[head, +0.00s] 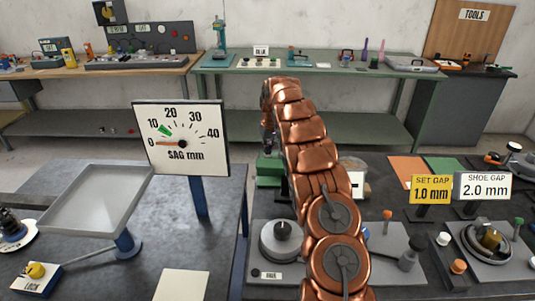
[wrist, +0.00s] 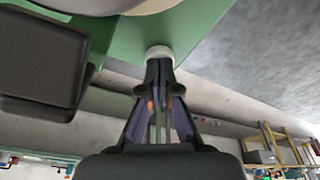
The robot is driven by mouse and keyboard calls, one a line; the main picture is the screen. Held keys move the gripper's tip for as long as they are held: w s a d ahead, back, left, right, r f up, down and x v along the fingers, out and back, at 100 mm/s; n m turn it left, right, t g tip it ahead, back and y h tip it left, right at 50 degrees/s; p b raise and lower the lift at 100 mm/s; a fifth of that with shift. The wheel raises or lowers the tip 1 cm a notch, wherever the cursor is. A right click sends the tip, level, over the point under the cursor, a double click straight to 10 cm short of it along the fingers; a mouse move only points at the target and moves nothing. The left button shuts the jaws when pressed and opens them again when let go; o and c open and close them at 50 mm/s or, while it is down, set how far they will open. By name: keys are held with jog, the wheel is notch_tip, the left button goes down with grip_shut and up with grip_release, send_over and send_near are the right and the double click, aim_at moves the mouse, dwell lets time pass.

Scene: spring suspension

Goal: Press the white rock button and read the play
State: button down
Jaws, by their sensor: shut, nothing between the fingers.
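In the wrist view, a white round button (wrist: 158,52) sits at the edge of a green fixture (wrist: 115,45). My gripper (wrist: 159,68) is shut and empty, with its fingertips right at the button. I cannot tell whether they press it or only come close. In the head view, part of the green fixture (head: 270,168) shows behind my copper arm, which hides the button. The SAG mm dial (head: 181,137) stands upright at left centre, its needle near 0. A green mark on the dial lies between 10 and 20.
A grey tray (head: 95,203) on a post and a yellow LOCK knob (head: 36,270) stand at left. SET GAP (head: 431,190) and SHOE GAP (head: 485,186) signs stand at right among several small parts. A green bench (head: 330,70) runs along the back.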

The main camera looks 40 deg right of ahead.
dwell(0.3)
notch_tip(320, 180, up, 8)
jog(key=p, duration=0.2)
jog(key=shift+p, duration=0.3)
dwell(0.4)
dwell(0.3)
jog(key=s+a+r+m+g+h+p, duration=0.15)
jog(key=s+a+r+p, duration=0.25)
jog(key=s+a+r, duration=1.15)
jog(key=s+a+f+n+p, duration=0.1)
jog(key=s+a, duration=0.5)
jog(key=s, duration=0.6)
jog(key=s+a+f+n+g+y+p, duration=0.1)
jog(key=s+a, duration=0.5)
jog(key=s, duration=0.6)
jog(key=s+a+f+n+g+p, duration=0.1)
jog(key=s+a, duration=0.6)
jog(key=s, duration=0.5)
jog(key=shift+s+y+p, duration=0.2)
jog(key=shift+y+p, duration=0.15)
jog(key=shift+p, duration=0.05)
